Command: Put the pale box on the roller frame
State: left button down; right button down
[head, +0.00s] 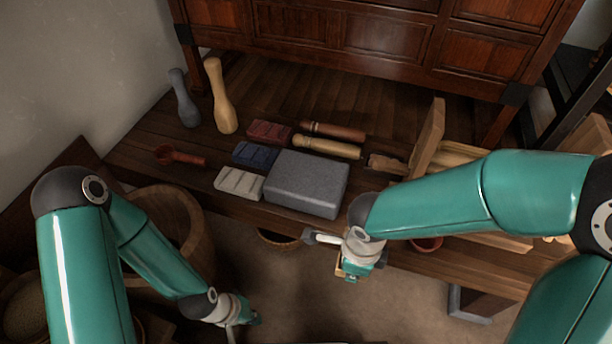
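The roller frame (455,155) is at the right of the bench, a pale wooden frame with rollers and an upright end board, partly hidden behind my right arm. I cannot clearly pick out the pale box. A small yellowish piece (339,267) shows beside my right gripper (338,254), too little to identify. That gripper is in front of the bench edge, below the grey stone slab; its fingertips are unclear. My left gripper (238,322) is low at the bottom of the view, away from the bench, its fingers mostly hidden.
The grey slab (308,184) lies at the bench front, beside a white grooved block (240,183), blue and red blocks, and wooden rolling pins (327,147). Two tall pestles (221,98) stand at the back left. A wooden tub (170,215) is on the left, a dark cabinet (370,40) behind.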

jog(key=shift+w+f+m, duration=0.15)
jog(key=shift+f+m, duration=0.15)
jog(key=w+d, duration=0.2)
jog(key=w, duration=0.3)
jog(key=w+d, duration=0.2)
jog(key=w, duration=0.3)
jog(key=w+d, duration=0.2)
jog(key=w, duration=0.4)
notch_tip(320, 180, down, 4)
jog(key=shift+w+r+b, duration=0.15)
jog(key=shift+b, duration=0.65)
jog(key=shift+r, duration=0.1)
jog(key=shift+f, duration=0.2)
jog(key=c, duration=1.3)
grip_release()
jog(key=shift+r, duration=0.15)
